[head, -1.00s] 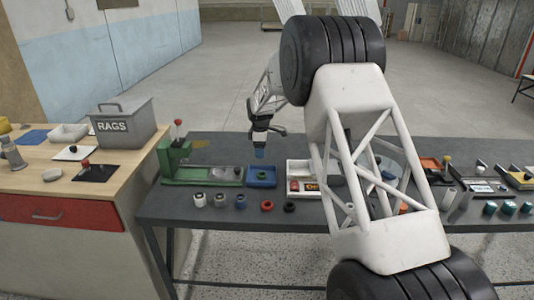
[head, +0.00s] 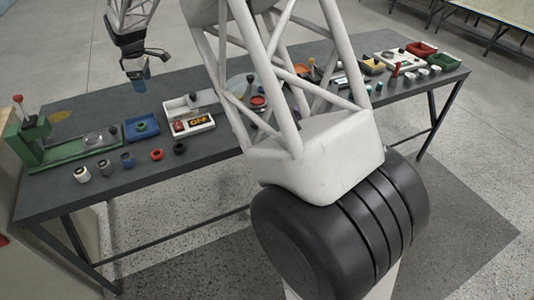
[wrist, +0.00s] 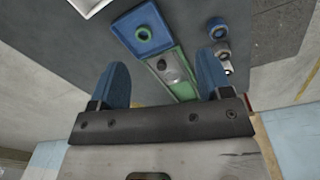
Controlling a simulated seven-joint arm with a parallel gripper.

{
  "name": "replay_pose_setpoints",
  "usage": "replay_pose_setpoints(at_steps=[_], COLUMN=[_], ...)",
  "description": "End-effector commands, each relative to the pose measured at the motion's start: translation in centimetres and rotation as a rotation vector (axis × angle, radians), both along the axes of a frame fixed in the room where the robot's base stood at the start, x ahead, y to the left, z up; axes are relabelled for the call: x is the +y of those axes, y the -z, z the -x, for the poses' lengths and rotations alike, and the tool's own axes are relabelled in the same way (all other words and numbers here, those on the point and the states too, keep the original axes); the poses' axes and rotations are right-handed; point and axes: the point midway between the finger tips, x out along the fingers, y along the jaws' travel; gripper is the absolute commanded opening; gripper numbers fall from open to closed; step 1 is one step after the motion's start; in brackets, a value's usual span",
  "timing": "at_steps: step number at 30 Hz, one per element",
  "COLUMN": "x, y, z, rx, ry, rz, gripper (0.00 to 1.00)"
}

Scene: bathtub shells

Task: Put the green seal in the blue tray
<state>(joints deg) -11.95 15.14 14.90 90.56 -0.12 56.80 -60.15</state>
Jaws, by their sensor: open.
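The blue tray (head: 131,137) stands on the dark workbench, just right of the green press. The green seal (head: 142,126), a small ring, lies inside the blue tray. In the wrist view the blue tray (wrist: 163,44) is at the top centre, with the green seal (wrist: 143,33) on its floor. My gripper (head: 138,86) is above the tray, clear of it, with its blue fingers pointing down. In the wrist view its two fingers (wrist: 160,72) are spread apart with nothing between them.
The green press (head: 65,150) stands left of the tray. Several small rings and cylinders, including a red ring (head: 157,155), line the bench's front. A white divided tray (head: 190,122) is to the right. My arm hides part of the bench middle.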

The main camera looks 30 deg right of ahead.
Motion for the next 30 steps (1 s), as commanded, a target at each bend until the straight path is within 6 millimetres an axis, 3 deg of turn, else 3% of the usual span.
replay_pose_setpoints(at_steps=[12,21,30], x=[-5.5,-8.9,-11.9], y=[-6.7,-10.1,-11.8], z=[10.1,17.9,26.2], rx=[-0.036,-0.064,-0.086], ry=[0.252,0.432,0.613], rz=[-0.019,-0.038,-0.058], gripper=[0.72,0.72,0.72])
